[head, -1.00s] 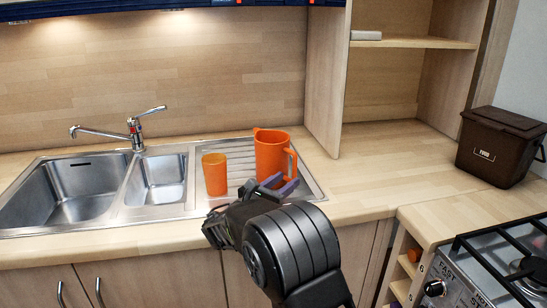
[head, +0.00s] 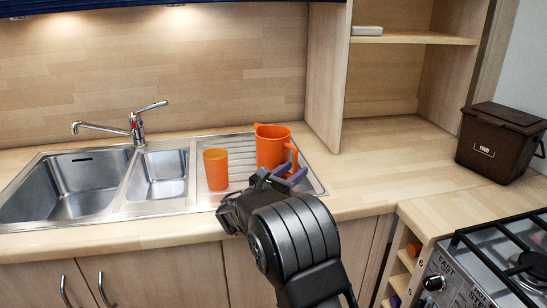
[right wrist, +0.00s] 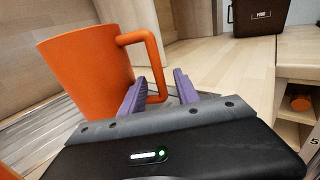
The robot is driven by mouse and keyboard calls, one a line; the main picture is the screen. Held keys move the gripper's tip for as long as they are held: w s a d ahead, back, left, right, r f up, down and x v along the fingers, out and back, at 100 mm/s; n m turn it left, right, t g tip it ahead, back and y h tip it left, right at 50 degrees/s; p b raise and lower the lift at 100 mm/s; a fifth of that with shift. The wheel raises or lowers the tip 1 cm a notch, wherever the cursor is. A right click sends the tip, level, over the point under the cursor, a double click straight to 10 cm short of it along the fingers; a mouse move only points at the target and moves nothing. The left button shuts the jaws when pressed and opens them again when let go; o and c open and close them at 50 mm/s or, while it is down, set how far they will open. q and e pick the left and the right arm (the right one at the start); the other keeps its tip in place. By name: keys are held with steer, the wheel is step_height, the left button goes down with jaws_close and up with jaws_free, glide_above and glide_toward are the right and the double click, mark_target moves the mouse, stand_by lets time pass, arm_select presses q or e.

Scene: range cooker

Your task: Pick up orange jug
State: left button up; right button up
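The orange jug (head: 270,146) stands upright on the sink's ribbed drainer, its handle facing right. In the right wrist view the jug (right wrist: 85,70) fills the left side, its handle (right wrist: 154,60) coming down towards the fingers. My right gripper (head: 286,174) is open at the near right side of the jug. Its two purple fingers (right wrist: 160,82) are apart, with the lower end of the handle seen between them. I cannot tell whether they touch it. My left gripper is not in view.
An orange cup (head: 215,170) stands on the drainer just left of the jug. The sink bowls (head: 75,185) and tap (head: 136,125) are farther left. A shelf panel (head: 325,80) rises behind right. The worktop to the right is clear up to a brown food bin (head: 500,143) and the hob (head: 515,262).

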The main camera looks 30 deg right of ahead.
steer(key=x, duration=0.4)
steer(key=shift+s, duration=0.1)
stand_by(0.4)
jaws_close()
steer(key=shift+r, duration=0.1)
stand_by(1.2)
